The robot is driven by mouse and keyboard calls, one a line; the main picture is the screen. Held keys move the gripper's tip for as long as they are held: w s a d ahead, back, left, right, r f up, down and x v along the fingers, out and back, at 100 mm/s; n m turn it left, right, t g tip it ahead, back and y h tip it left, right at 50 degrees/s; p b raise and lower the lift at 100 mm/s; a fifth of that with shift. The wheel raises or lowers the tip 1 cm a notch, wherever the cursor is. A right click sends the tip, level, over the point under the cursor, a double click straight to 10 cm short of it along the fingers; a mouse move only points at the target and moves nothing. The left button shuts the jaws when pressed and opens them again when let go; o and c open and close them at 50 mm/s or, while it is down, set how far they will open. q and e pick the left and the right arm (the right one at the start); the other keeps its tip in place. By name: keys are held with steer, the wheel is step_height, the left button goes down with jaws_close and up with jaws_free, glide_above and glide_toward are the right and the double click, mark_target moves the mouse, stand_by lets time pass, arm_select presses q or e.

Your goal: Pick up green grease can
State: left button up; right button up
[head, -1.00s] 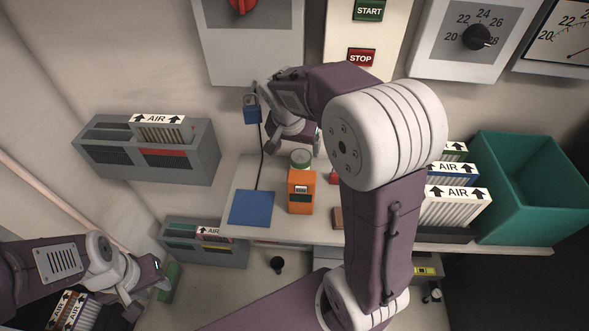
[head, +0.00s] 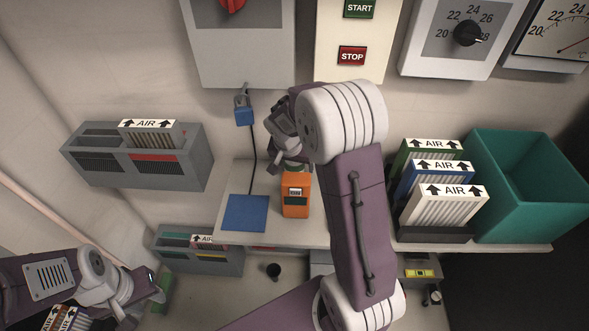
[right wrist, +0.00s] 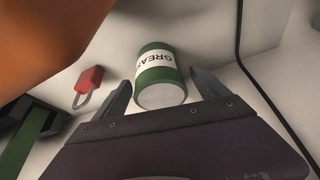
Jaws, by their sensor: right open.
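The green grease can (right wrist: 160,95) stands on the shelf behind the orange box (head: 296,196). In the right wrist view it has a white label with part of the word GREASE and lies between my open right fingers, with a gap at each side. In the head view my right arm covers most of the can, and only a bit of green shows above the orange box. My right gripper (right wrist: 161,86) is open and empty, and its fingertips reach alongside the can. My left gripper (head: 142,306) is at the lower left, away from the can; its jaws are unclear.
A red padlock (right wrist: 90,80) lies near the can in the right wrist view. A blue mat (head: 246,212) lies left of the orange box. Air filters (head: 447,205) and a teal bin (head: 530,205) stand on the right.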

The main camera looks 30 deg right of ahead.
steer(key=shift+w+d+f, duration=0.1)
steer(key=shift+f, duration=0.2)
steer(key=shift+r, duration=0.1)
steer(key=c, duration=1.8)
step_height(320, 180, up, 12)
steer(key=p, duration=0.3)
steer(key=s+d, duration=0.4)
steer(key=s, duration=0.4)
steer(key=s+d+b, duration=0.1)
steer(key=s+d, duration=0.3)
steer(key=s, duration=0.4)
steer(key=shift+d, duration=0.15)
